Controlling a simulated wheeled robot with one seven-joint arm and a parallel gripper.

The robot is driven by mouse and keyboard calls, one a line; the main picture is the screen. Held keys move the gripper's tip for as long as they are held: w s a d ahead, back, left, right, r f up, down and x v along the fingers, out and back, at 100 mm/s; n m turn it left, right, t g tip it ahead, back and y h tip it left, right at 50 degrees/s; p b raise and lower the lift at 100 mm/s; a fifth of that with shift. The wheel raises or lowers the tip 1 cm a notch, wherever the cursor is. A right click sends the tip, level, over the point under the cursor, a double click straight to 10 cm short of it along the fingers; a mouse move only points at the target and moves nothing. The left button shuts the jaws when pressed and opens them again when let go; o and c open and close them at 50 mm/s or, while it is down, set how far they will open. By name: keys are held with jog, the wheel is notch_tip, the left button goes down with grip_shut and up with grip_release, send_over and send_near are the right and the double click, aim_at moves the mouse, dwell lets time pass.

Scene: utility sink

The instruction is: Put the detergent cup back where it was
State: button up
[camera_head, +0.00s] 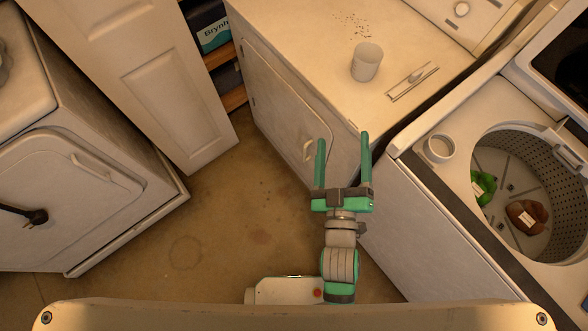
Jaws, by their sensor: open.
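A white cup (366,62) stands upright on top of the white dryer (300,35). A second white, round, cup-like piece (438,148) sits at the left front corner of the open washer's rim; I cannot tell whether it is loose or part of the machine. My gripper (343,140) has two green fingers spread wide apart with nothing between them. It shows in front of the dryer's front edge, below the white cup and left of the round piece, apart from both in the picture.
The washer drum (515,160) holds a green and a brown item. Cabinets stand left; the floor (215,225) is clear.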

jog(key=s+a+f+m+g, duration=0.1)
jog(key=s+a+f+m, duration=0.1)
jog(key=s, duration=0.4)
jog(key=s+a+f+m+g, duration=0.1)
jog(key=s+a+f+m, duration=0.1)
jog(key=s+a+f, duration=0.2)
jog(key=s+a+f+m+g+y, duration=0.1)
jog(key=s+a+f, duration=0.3)
jog(key=s, duration=0.5)
jog(key=shift+a+m+g, duration=0.3)
jog(key=shift+a+m, duration=0.2)
jog(key=shift+a, duration=0.05)
